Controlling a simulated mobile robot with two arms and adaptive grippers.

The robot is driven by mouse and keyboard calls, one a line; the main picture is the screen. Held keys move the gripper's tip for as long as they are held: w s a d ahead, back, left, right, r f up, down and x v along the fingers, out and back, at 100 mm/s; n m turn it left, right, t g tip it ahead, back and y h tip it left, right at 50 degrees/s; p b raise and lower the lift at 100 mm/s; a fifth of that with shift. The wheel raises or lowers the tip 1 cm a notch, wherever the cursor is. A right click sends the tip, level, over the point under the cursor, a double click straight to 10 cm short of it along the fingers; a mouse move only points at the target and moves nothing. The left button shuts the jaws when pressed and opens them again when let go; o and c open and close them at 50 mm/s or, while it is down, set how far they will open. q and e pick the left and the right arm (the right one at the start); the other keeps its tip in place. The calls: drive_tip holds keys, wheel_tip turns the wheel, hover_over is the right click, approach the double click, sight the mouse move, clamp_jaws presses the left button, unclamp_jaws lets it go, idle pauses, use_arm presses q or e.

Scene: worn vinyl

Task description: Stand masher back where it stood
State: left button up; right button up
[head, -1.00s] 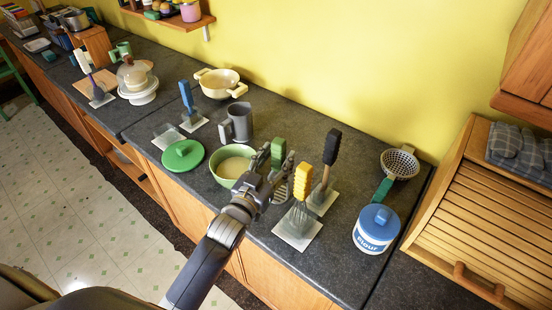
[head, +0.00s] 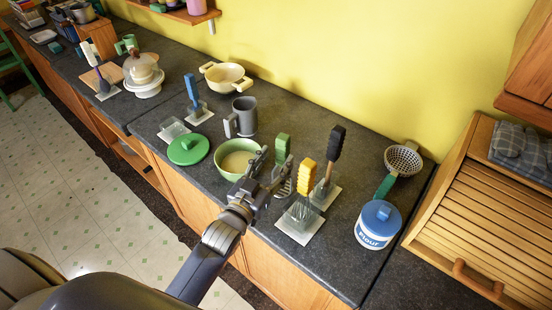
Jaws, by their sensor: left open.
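The masher, with a green block handle (head: 283,147) and a grey slotted head (head: 284,187), stands upright on the dark counter, right of the green bowl. My left gripper (head: 276,165) is open at the masher, its fingers spread just in front of the shaft. The gripper partly hides the shaft and the foot, so I cannot tell whether a finger touches it or whether a base plate lies under it. My right gripper is out of view.
A yellow-handled whisk (head: 305,178) and a black-handled tool (head: 335,150) stand on pale plates close on the right. The green bowl (head: 238,172) with pale contents is close on the left. A flour canister (head: 378,225), a strainer (head: 402,162) and a grey mug (head: 244,118) stand around.

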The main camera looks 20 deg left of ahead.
use_arm(q)
drive_tip(key=shift+s+a+p, duration=0.15)
drive_tip(key=shift+s+p, duration=0.2)
drive_tip(key=shift+s, duration=0.75)
drive_tip(key=shift+s+a+p, duration=0.15)
drive_tip(key=shift+s+p, duration=0.15)
drive_tip(key=shift+s, duration=0.8)
drive_tip(key=s+a, duration=0.1)
drive_tip(key=s, duration=1.1)
drive_tip(key=shift+a, duration=0.35)
